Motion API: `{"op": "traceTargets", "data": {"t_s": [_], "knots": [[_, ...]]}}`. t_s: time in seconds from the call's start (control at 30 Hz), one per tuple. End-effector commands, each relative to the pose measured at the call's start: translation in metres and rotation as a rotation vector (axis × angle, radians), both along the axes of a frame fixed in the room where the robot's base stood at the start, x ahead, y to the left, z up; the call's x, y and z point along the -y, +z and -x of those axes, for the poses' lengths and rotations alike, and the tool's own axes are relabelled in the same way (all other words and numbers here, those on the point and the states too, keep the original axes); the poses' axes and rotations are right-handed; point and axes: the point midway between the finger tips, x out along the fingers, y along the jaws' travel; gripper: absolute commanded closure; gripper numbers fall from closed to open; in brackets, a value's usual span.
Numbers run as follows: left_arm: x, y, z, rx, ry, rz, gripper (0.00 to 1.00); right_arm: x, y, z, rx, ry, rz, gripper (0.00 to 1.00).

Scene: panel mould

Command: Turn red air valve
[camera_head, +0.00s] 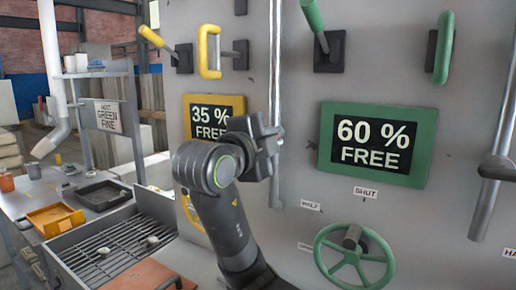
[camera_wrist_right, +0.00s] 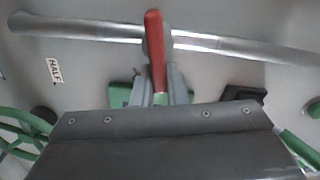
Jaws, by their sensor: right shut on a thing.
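The red air valve shows in the right wrist view as a red lever handle (camera_wrist_right: 155,45) in front of a grey pipe (camera_wrist_right: 90,29). My right gripper (camera_wrist_right: 158,85) has a finger on either side of the lever's lower part and is shut on it. In the head view my right gripper (camera_head: 270,148) is at the vertical pipe (camera_head: 277,60), left of the green 60 % FREE sign (camera_head: 375,145). The gripper and wrist hide the red lever there. My left gripper is not in view.
A green handwheel (camera_head: 353,257) is low on the grey panel. Yellow and green levers and handles, such as the yellow handle (camera_head: 203,52), stick out above. Another pipe (camera_head: 497,150) stands at the right. A bench with an orange tray (camera_head: 55,219) is at the left.

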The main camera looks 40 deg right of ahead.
Motion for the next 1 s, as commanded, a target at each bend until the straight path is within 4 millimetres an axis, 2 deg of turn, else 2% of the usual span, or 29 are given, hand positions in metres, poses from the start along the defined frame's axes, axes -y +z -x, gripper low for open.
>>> {"op": "traceTargets", "data": {"t_s": [0.03,0.17,0.6,0.63,0.77,1.0], "knots": [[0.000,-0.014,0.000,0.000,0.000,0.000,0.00,0.000,-0.007,0.000,0.043,0.001,-0.009,1.00],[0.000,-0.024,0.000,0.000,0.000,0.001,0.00,0.000,-0.008,0.000,0.132,0.001,-0.036,1.00],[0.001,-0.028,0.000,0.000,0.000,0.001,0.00,0.000,-0.006,0.001,0.180,0.001,-0.052,1.00],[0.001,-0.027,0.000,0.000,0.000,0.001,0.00,0.000,-0.006,0.001,0.182,0.001,-0.053,0.85],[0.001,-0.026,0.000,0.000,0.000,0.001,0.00,0.000,-0.005,0.001,0.181,0.000,-0.052,0.68],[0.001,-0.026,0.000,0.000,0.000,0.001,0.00,0.000,-0.005,0.001,0.180,0.000,-0.051,0.65]]}}
